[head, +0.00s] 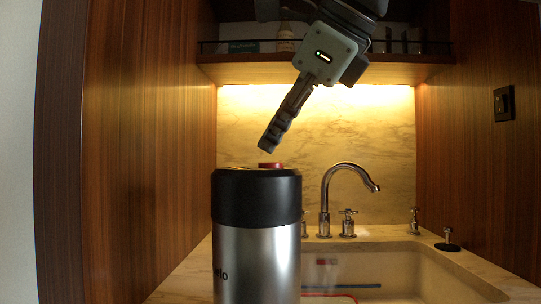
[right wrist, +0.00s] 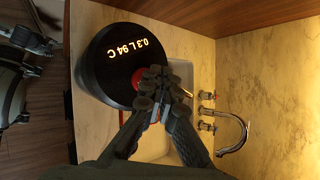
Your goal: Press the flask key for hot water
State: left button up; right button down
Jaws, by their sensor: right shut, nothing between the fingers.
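The flask (head: 257,240) is a steel cylinder with a black top band, upright on the counter in the head view. Its red key (head: 270,165) stands slightly proud of the lid. In the right wrist view the flask's black lid (right wrist: 100,62) shows a lit readout, "0.3 L 94 C", and the red key (right wrist: 137,78) is partly hidden behind my fingers. My right gripper (head: 268,146) is shut and empty, pointing down just above the key, with a small gap in the head view. It also shows in the right wrist view (right wrist: 155,77). My left gripper is not in view.
A sink (head: 390,268) with a curved tap (head: 348,168) lies right of the flask. A shelf (head: 325,72) with bottles runs above, close behind my right arm. Wooden panels close in both sides. A stone counter (head: 190,275) surrounds the flask.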

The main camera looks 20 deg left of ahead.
jog(key=shift+r, duration=0.1)
notch_tip(320, 180, up, 5)
jog(key=p, duration=0.4)
dwell(0.3)
dwell(0.5)
